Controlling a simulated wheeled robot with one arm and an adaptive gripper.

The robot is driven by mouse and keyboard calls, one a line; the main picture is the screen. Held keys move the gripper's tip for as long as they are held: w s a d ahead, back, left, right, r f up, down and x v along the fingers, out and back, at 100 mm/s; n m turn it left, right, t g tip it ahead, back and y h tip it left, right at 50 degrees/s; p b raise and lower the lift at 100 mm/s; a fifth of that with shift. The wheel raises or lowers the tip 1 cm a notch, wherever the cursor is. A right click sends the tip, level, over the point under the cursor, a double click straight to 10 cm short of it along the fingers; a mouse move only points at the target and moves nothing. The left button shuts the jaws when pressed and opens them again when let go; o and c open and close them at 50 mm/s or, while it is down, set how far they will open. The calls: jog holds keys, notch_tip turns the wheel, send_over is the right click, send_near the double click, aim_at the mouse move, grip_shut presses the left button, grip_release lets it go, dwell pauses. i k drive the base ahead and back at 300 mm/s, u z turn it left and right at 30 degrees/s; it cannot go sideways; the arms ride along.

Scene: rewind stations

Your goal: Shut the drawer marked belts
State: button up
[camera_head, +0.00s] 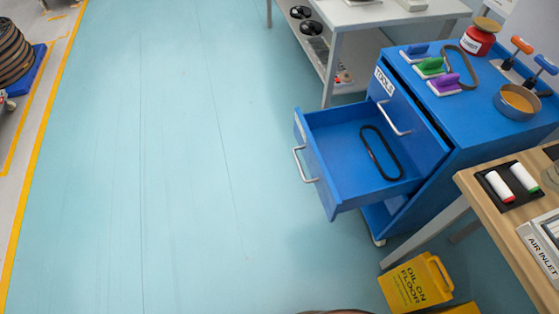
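A blue drawer (322,168) stands pulled well out of the blue cabinet (461,116), below a drawer front marked TOOLS (405,118). Its silver handle (303,165) faces left. A black belt loop (371,152) lies flat inside it. The open drawer's label is not visible from here, so the word belts cannot be read. The TOOLS drawer front seems to stand slightly out, with a dark gap behind it. My gripper is not in view.
A yellow OIL ON FLOOR sign (416,285) stands below the drawer, near the wooden bench (491,221). A grey table (370,14) is behind the cabinet. Brushes, another belt and a tin (517,102) are on the cabinet top. The floor (170,160) left of the drawer is clear.

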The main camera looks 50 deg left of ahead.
aim_at(345, 177)
jog(key=u, duration=1.85)
jog(key=k, duration=0.6)
jog(key=u, duration=0.25)
jog(key=i, duration=0.8)
jog(key=u, duration=1.05)
jog(key=i, duration=0.35)
jog(key=u, duration=0.2)
